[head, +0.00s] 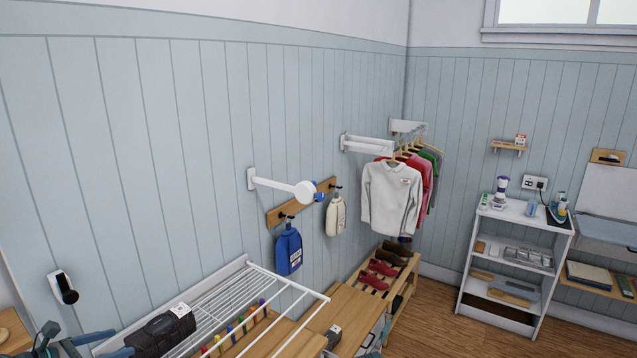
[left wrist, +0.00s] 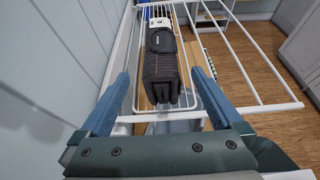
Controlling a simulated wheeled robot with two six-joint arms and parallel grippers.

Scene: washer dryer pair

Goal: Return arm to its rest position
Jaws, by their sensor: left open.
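My left gripper (head: 123,341) is at the lower left corner of the head view, by the near end of the white drying rack (head: 318,297). Its two blue fingers are apart. In the left wrist view the open left gripper (left wrist: 160,73) has nothing held between its fingers. A dark folded item (head: 163,334) with a small label lies on the rack just beyond the fingertips. It also shows in the left wrist view (left wrist: 161,82), lined up between the fingers and apparently clear of them. My right gripper is in neither view.
The panelled wall (head: 130,190) runs close along the left. A wooden bench (head: 350,317) stands beyond the rack. A white shelf (head: 515,213) stands at right, with open floor in front.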

